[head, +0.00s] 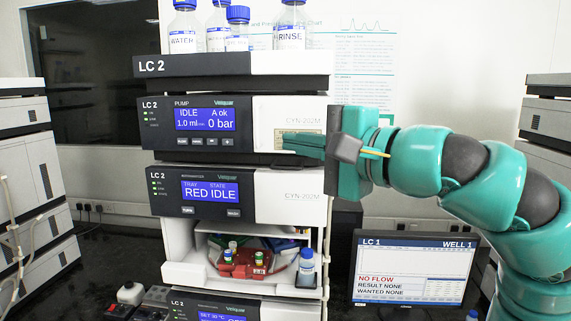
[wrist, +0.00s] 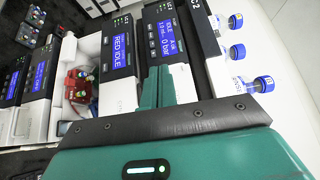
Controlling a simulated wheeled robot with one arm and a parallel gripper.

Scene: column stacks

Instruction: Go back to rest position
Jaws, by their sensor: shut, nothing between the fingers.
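My gripper (head: 290,142) is in front of the right side of the LC 2 pump module (head: 200,122) in the head view, its fingers pointing left. The fingers are shut with nothing between them. In the wrist view the green fingers (wrist: 166,86) reach up towards the stack, over the pump and autosampler fronts. I cannot tell whether they touch the panel. The autosampler module (head: 240,205) reads "RED IDLE". Below it, a red tray (head: 240,270) with several vials sits in the open bay, and also shows in the wrist view (wrist: 78,88).
Several blue-capped bottles (head: 290,28) stand on top of the stack. A small blue-capped bottle (head: 306,265) stands by the bay's right edge. An LC 1 monitor (head: 412,272) is at lower right. Other stacks stand at left (head: 30,180) and right (head: 545,120).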

